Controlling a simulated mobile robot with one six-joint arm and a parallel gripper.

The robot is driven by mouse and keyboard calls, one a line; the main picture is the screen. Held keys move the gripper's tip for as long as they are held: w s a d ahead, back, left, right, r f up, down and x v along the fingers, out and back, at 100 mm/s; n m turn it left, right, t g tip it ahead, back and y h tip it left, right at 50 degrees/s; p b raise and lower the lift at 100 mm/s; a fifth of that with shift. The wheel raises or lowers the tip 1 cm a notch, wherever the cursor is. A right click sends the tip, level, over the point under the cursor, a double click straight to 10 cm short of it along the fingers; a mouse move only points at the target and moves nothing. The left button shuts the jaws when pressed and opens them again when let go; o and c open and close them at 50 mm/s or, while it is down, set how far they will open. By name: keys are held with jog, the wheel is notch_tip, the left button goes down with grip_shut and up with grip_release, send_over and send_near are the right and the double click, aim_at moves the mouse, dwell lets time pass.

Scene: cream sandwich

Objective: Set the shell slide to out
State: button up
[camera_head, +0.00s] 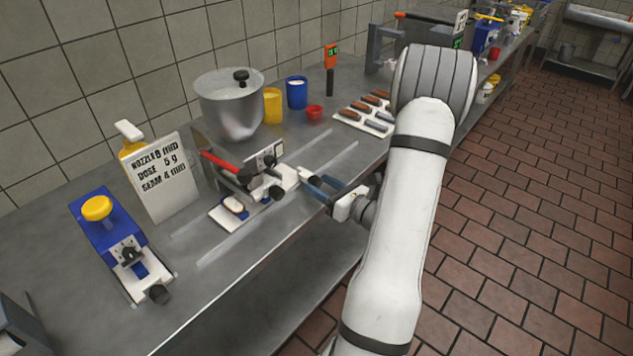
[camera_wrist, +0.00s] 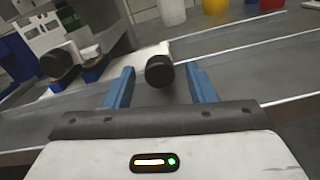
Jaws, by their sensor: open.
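My gripper (camera_head: 314,186) is open, with its blue fingers level and pointing at the middle station on the steel counter. In the wrist view, a round black knob (camera_wrist: 159,71) at the end of a white slide (camera_wrist: 138,56) shows between the fingers, with visible space on both sides. I cannot tell whether the fingertips reach past the knob. In the head view, the white slide (camera_head: 286,177) lies close to the fingertips. A filled shell (camera_head: 235,205) rests on a blue and white holder at the front of this station. No label naming the slide is readable.
A sign (camera_head: 163,177) and a blue machine with a yellow knob (camera_head: 97,208) stand to the left. A steel bowl (camera_head: 231,110), yellow cup (camera_head: 272,106), blue cup (camera_head: 296,92) and red cup (camera_head: 314,112) stand behind. Pale rails run along the counter.

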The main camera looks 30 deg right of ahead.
jog(key=shift+x, duration=1.05)
grip_shut()
